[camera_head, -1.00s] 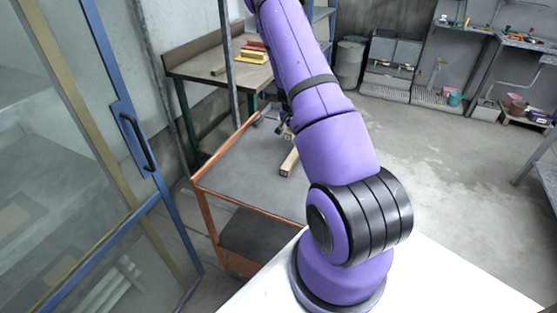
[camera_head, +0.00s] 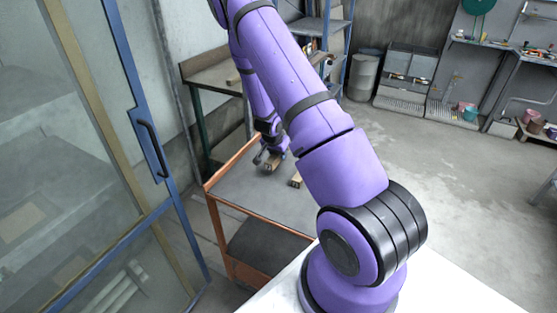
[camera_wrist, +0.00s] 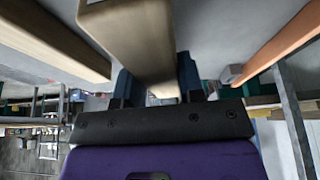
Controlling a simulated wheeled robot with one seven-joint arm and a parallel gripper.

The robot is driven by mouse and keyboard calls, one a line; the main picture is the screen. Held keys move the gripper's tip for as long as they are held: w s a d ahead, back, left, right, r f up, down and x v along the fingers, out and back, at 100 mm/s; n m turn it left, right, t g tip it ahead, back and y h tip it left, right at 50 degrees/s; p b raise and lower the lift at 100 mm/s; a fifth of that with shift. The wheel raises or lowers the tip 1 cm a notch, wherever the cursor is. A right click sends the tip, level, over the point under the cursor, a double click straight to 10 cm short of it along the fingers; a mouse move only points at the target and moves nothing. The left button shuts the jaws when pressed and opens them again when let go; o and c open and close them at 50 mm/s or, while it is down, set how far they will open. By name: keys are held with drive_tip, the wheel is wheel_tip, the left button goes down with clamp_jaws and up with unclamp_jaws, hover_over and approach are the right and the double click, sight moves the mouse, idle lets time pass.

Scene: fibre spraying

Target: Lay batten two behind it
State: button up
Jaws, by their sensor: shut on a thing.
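My gripper (camera_head: 268,157) is over the grey top of the orange-framed cart (camera_head: 237,190), fingers pointing down. It is shut on a pale wooden batten (camera_head: 272,165); in the wrist view this batten (camera_wrist: 140,40) runs between the two dark fingers. I cannot tell whether it touches the cart top. Another batten (camera_head: 295,181) lies on the cart to the right, partly hidden by my arm. In the wrist view that other batten (camera_wrist: 45,40) runs at the left, apart from the held one by a gap.
A blue-framed glass door (camera_head: 148,150) stands at the left. A workbench (camera_head: 205,75) is behind the cart, mostly hidden by my arm. Grey bins and a drum (camera_head: 362,78) stand at the back.

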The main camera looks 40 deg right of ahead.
drive_tip(key=shift+f, duration=1.75)
drive_tip(key=o, duration=0.9)
drive_tip(key=shift+f, duration=0.1)
drive_tip(key=shift+o, duration=0.2)
